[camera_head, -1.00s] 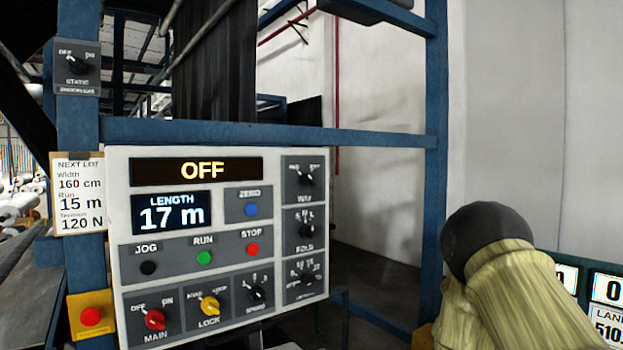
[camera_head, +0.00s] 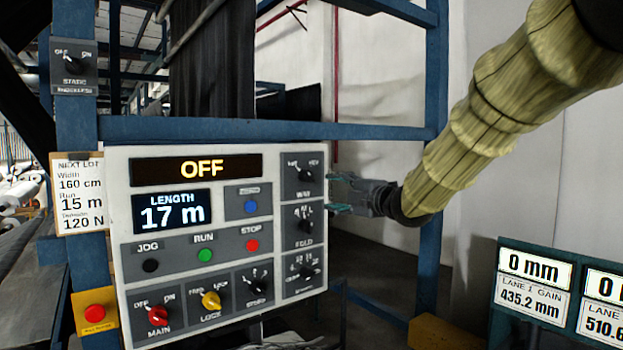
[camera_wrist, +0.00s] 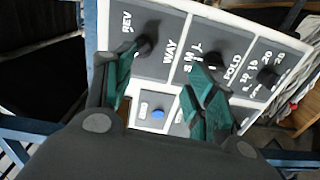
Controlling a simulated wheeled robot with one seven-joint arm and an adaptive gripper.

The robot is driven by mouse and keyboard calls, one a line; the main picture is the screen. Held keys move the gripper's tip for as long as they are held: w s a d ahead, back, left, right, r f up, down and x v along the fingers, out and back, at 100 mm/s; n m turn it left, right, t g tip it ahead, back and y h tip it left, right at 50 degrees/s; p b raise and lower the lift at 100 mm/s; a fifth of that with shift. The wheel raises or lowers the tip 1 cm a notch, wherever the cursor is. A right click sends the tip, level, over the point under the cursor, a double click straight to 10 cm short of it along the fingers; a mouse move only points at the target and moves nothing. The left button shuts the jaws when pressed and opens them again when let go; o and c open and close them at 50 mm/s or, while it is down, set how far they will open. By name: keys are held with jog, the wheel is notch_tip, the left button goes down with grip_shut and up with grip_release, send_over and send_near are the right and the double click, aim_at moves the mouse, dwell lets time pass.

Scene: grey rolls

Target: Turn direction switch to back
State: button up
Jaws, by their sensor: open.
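The direction switch is the black knob marked WAY (camera_head: 303,176) at the top right of the panel, with a REV label at its upper right. Its pointer is too small to read for certain. In the wrist view the WAY knob (camera_wrist: 147,43) is near the left fingertip, and the REV label stands beside it. My gripper (camera_head: 332,193) is just right of the panel edge, open and empty. In the wrist view its teal fingers (camera_wrist: 158,66) are spread over the panel, with the knob not between them as far as I can tell.
The FOLD knob (camera_head: 305,226) sits directly below the WAY knob, with another knob (camera_head: 306,270) under it. A blue button (camera_head: 250,205) is to the left. A blue post (camera_head: 432,200) stands right of the panel, behind my arm. The display reads OFF (camera_head: 202,168).

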aim_at(312, 177)
jog(key=shift+n, duration=0.4)
jog(key=w+a+r+p, duration=0.1)
jog(key=w+a, duration=0.1)
jog(key=w+a+r+p, duration=0.1)
jog(key=w+a, duration=0.1)
jog(key=w, duration=0.1)
jog(key=w+a+r+p, duration=0.1)
jog(key=w+a+p, duration=0.1)
jog(key=w, duration=0.1)
jog(key=shift+w+a, duration=0.25)
jog(key=shift+a, duration=0.1)
jog(key=c, duration=1)
